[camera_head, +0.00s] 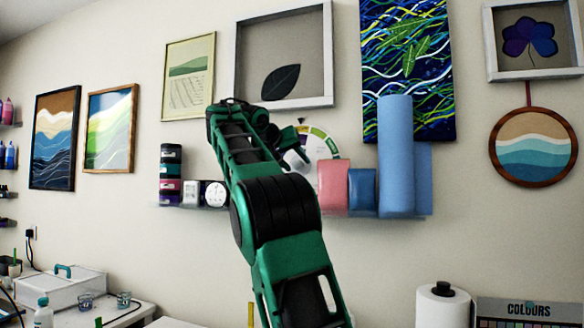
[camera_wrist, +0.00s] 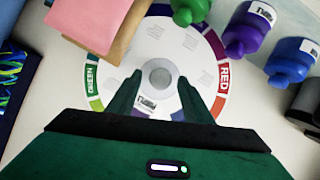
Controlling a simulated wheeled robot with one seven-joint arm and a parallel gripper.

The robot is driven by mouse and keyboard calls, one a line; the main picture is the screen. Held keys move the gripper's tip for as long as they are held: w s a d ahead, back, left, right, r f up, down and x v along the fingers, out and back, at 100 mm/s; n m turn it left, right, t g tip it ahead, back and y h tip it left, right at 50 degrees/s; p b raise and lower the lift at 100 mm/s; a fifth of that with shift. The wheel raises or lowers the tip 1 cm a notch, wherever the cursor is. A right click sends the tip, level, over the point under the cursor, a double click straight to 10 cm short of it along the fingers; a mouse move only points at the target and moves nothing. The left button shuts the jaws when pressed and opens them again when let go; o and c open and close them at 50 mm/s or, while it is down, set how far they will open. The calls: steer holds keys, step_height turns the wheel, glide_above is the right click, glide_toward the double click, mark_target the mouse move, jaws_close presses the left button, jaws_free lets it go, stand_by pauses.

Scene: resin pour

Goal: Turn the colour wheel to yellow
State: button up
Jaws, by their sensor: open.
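The colour wheel (camera_wrist: 196,45) is a white disc with a coloured rim and a grey round hub (camera_wrist: 159,75). In the wrist view GREEN reads on the rim at the left and RED at the right. A small label below the hub is too small to read. My gripper (camera_wrist: 160,80) is open, its two dark green fingers one on each side of the hub. I cannot tell whether they touch it. In the head view my arm hides much of the wheel (camera_head: 320,147), and my gripper (camera_head: 300,138) is partly hidden at it. No yellow part shows clearly in the wrist view.
A pink block (camera_head: 333,186), a blue block (camera_head: 363,192) and a tall blue roll (camera_head: 396,155) stand right of the wheel on the shelf. Green (camera_wrist: 188,10), purple (camera_wrist: 245,32) and blue (camera_wrist: 290,62) bottles are close to the wheel. Framed pictures hang around.

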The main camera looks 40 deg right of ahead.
steer(key=v, duration=1)
stand_by(0.4)
